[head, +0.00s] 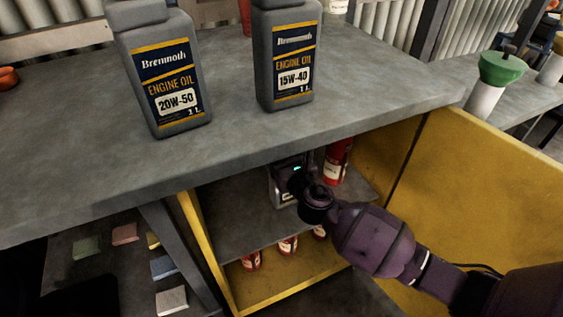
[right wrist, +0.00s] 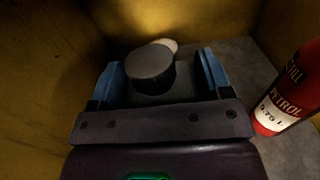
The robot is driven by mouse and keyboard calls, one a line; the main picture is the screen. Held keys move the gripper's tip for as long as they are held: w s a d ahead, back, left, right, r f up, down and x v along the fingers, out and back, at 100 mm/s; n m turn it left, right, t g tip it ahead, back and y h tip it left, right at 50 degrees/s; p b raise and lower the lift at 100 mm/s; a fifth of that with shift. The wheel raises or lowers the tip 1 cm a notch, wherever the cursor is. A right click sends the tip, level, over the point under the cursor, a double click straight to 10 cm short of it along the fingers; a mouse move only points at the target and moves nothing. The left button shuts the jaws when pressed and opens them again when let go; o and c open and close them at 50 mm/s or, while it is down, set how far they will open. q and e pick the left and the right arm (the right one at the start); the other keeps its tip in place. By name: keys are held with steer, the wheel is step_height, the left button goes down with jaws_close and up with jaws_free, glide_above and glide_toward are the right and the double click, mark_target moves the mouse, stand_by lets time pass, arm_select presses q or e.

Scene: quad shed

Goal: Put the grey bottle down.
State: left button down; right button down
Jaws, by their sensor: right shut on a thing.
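The grey bottle (head: 284,193) is inside the yellow cabinet, at the upper shelf. My arm and the tabletop edge hide much of it. In the right wrist view, its dark round cap (right wrist: 150,63) stands between the two blue fingers of my right gripper (right wrist: 161,78), which is shut on it. The bottle looks upright. Its base seems at or just above the shelf; I cannot tell if it touches. My left gripper is not in view.
A red petrol bottle (right wrist: 289,92) stands on the shelf right of my gripper. Several red containers (head: 288,245) stand on the level below. The yellow cabinet door (head: 480,185) is open at right. Two grey engine oil bottles (head: 172,75) (head: 287,60) stand on the tabletop (head: 230,140) above.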

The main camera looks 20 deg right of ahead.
steer(key=shift+f+b, duration=0.3)
steer(key=shift+f, duration=0.8)
steer(key=shift+r, duration=0.3)
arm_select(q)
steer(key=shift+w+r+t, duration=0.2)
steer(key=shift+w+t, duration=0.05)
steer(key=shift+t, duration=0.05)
arm_select(e)
steer(key=shift+f, duration=0.15)
steer(key=shift+c, duration=0.3)
jaws_free()
steer(key=shift+f, duration=0.15)
steer(key=shift+r, duration=0.2)
arm_select(q)
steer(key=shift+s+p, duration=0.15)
steer(key=shift+p, duration=0.7)
arm_select(e)
steer(key=s, duration=1.2)
steer(key=shift+d, duration=0.15)
